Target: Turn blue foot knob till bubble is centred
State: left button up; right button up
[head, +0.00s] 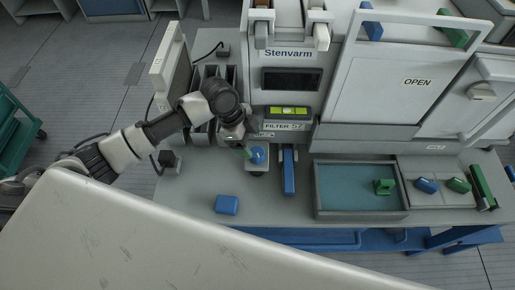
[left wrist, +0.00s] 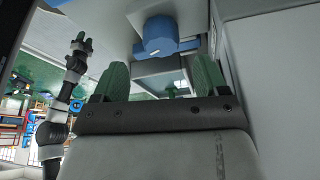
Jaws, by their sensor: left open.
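The blue foot knob (head: 258,155) sits on a small pale foot plate at the front of the Stenvarm machine. My left gripper (head: 249,153) is down beside it, its green fingertips at the knob's left in the head view. In the left wrist view the blue knob (left wrist: 160,38) is ahead, between the lines of the two spread green fingers (left wrist: 160,82), which are open with nothing held. The yellow-green level vial (head: 288,111) is on the machine front; its bubble is too small to place. My right gripper (left wrist: 82,43) shows small and raised in the left wrist view.
A blue handle (head: 288,172) stands right of the knob. A blue block (head: 227,205) lies on the table's front left. A teal-floored tray (head: 340,188) holds a green piece (head: 384,186). Blue (head: 427,185) and green (head: 459,185) pieces lie farther right. A pale panel covers the lower foreground.

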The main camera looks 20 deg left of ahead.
aim_at(257, 151)
pick_arm(q)
jog(key=x, duration=0.4)
jog(key=shift+d+f, duration=0.1)
jog(key=shift+f, duration=0.25)
jog(key=shift+d+f, duration=0.25)
jog(key=shift+f, duration=0.4)
pick_arm(e)
jog(key=shift+w+d+r, duration=0.1)
jog(key=shift+w+r, duration=0.05)
jog(key=shift+w, duration=0.65)
pick_arm(q)
jog(key=shift+c, duration=0.5)
pick_arm(e)
jog(key=shift+s, duration=0.1)
